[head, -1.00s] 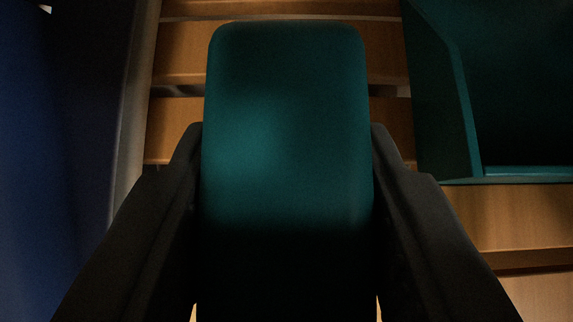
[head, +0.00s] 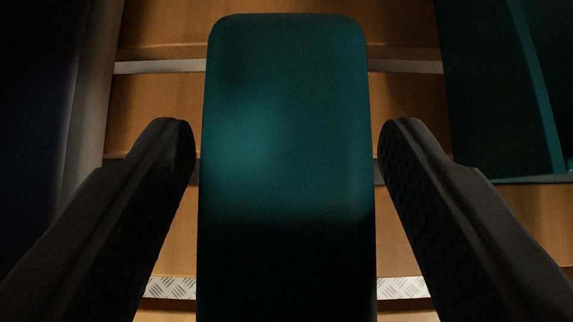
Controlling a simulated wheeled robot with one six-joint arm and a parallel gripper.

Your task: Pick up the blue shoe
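A long dark teal thing with rounded corners (head: 285,110) lies between the fingers of my gripper (head: 287,138) in the head view. Its near end is in deep shadow. I cannot tell from this angle whether it is the blue shoe, and nothing else in view is clearly a shoe. My gripper is open. The left finger has a narrow gap to the teal thing's left side, and the right finger has a narrow gap to its right side. What lies directly under the teal thing is hidden.
Wooden slats (head: 160,225) with gaps lie below. A larger teal open-sided thing, perhaps a bin (head: 490,110), stands at the right. A dark panel (head: 30,110) with a grey edge runs along the left. Bare slats show between them.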

